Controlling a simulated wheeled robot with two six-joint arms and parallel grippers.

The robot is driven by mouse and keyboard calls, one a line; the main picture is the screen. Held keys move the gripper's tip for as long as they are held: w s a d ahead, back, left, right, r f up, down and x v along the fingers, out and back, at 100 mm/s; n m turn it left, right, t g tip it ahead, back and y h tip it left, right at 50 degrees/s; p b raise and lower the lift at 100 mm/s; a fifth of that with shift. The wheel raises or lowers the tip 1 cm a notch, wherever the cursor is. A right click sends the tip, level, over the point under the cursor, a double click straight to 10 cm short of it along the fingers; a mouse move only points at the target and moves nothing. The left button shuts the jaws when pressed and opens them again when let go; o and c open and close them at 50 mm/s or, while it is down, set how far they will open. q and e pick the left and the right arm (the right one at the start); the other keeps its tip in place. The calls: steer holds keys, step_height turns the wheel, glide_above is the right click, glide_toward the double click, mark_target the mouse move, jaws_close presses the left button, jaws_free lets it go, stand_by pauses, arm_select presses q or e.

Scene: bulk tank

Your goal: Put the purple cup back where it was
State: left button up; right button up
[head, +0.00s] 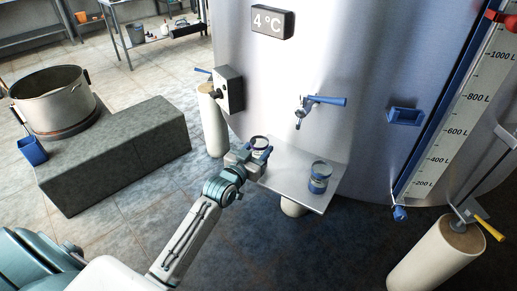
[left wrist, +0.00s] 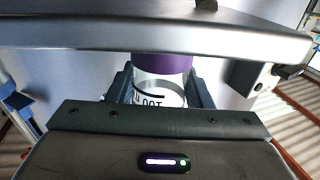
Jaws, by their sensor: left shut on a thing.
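The purple cup (left wrist: 160,86) is between the two fingers of my left gripper (left wrist: 160,92) in the left wrist view. It shows a purple band above a clear part with dark lettering. A metal edge (left wrist: 150,38) hides its upper end in that view. In the head view my left gripper (head: 259,153) is shut on the cup (head: 259,142), at the left side of the metal shelf (head: 285,180) under the tank tap. I cannot tell whether the cup touches the shelf. My right gripper is not in view.
A blue-banded jar (head: 319,178) stands on the shelf's right part. The tap (head: 318,104) with a blue handle juts from the tank above. A blue holder (head: 405,115) is on the tank wall. A grey block (head: 115,150) with a pot (head: 54,100) stands at left.

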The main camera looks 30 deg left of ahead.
arm_select(q)
steer(key=o, duration=1.1)
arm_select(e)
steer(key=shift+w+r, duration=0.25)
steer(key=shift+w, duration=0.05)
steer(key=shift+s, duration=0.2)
arm_select(q)
steer(key=shift+s, duration=0.2)
steer(key=s, duration=0.7)
steer(key=s+a, duration=0.1)
steer(key=s, duration=0.3)
steer(key=shift+s+p, duration=0.25)
steer(key=shift+p, duration=0.15)
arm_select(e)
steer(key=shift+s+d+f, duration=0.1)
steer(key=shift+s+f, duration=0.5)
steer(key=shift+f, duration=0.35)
